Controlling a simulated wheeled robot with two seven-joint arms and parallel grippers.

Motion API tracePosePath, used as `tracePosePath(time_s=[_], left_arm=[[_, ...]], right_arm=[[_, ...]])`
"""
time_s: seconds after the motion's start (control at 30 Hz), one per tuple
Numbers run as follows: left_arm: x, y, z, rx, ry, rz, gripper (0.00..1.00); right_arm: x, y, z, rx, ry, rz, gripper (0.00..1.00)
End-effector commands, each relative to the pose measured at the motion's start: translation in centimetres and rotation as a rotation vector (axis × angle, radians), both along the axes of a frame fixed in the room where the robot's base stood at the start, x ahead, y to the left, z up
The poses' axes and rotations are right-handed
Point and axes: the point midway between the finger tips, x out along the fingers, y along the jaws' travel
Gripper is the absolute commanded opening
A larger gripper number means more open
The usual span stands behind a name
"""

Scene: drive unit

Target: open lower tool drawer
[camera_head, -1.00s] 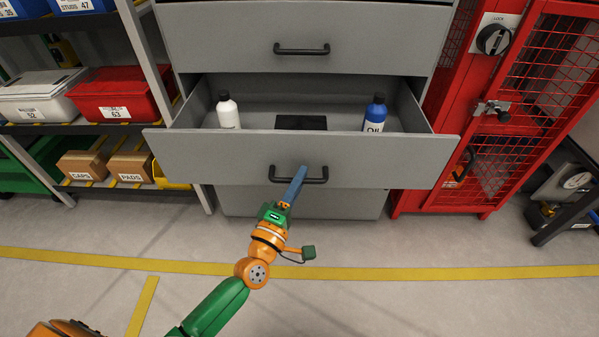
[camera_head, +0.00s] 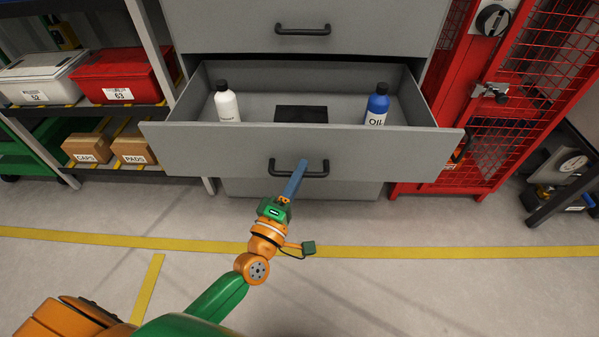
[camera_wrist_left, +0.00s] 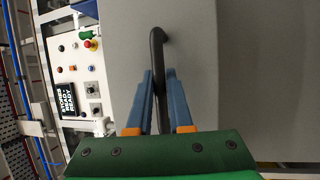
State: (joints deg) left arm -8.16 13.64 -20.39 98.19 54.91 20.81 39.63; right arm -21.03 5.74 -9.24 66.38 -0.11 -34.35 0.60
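The lower tool drawer (camera_head: 230,149) is a grey drawer standing well out of the grey cabinet. Its black bar handle (camera_head: 318,170) is on the front. My left gripper (camera_head: 303,166) is at the handle, and in the left wrist view its two blue fingers (camera_wrist_left: 160,90) lie on either side of the dark handle bar (camera_wrist_left: 157,50), close around it. Inside the drawer stand a white bottle (camera_head: 227,104) on the left, a blue oil bottle (camera_head: 377,106) on the right, and a flat black piece (camera_head: 301,114) between them. My right gripper is not in view.
A shut upper drawer (camera_head: 350,28) is above. A shelf with a red bin (camera_head: 120,80) and cardboard boxes (camera_head: 133,150) stands left. A red mesh locker (camera_head: 485,150) stands close on the right. The floor (camera_head: 430,285) in front is clear, with yellow lines.

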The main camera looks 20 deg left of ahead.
Motion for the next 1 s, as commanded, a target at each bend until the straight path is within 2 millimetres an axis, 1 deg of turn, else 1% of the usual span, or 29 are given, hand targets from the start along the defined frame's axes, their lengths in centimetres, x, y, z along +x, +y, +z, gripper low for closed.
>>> tracePosePath(time_s=[0.03,0.07,0.1,0.37,0.47,0.6,0.7,0.8,1.0], left_arm=[[0.0,0.0,0.0,0.000,0.000,0.000,0.33],[0.0,0.0,0.0,0.000,0.000,0.000,0.42],[0.0,0.0,0.0,0.000,0.000,0.000,0.47],[-0.1,0.0,0.0,0.000,0.001,0.000,0.47],[-1.2,0.1,-0.3,0.003,0.004,-0.001,0.47],[-4.3,0.5,-0.9,0.003,0.005,-0.001,0.47],[-6.0,0.7,-1.2,0.002,0.005,-0.001,0.47],[-6.8,0.8,-1.3,0.001,0.001,-0.001,0.47],[-7.0,0.8,-1.3,0.000,0.000,0.000,0.47]], right_arm=[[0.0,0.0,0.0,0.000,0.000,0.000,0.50],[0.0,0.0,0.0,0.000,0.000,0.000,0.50],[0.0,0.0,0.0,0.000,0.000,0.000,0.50],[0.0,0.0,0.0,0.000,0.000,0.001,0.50],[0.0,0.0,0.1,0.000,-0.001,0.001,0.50],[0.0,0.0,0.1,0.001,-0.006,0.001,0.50],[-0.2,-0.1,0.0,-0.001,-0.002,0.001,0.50],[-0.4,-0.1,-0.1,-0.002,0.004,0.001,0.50],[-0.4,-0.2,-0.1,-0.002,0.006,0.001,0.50]])
